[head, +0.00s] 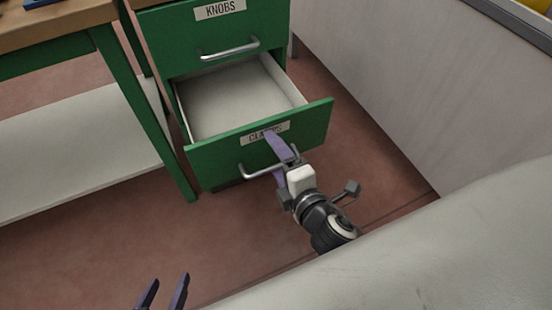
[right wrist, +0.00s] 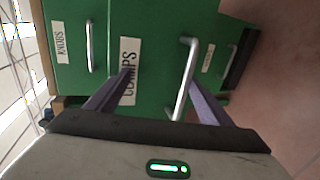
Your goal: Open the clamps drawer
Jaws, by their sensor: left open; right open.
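The green drawer labelled CLAMPS (head: 315,122) stands pulled out of its cabinet in the head view, and the inside that shows is bare and pale. Its silver bar handle (head: 258,174) is on the front below the label. My right gripper (head: 278,163) is at the handle with its purple fingers open. In the right wrist view the handle (right wrist: 185,82) lies between the two spread fingers, nearer the right one; contact cannot be told. The label is partly covered by a finger. My left gripper (head: 162,292) is open and empty at the bottom left, away from the cabinet.
The KNOBS drawer (head: 180,40) above is shut. A green-legged workbench (head: 140,110) with a pale lower shelf (head: 80,150) stands to the left. A light panel (head: 400,70) bounds the right. Reddish floor (head: 130,235) is clear in front.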

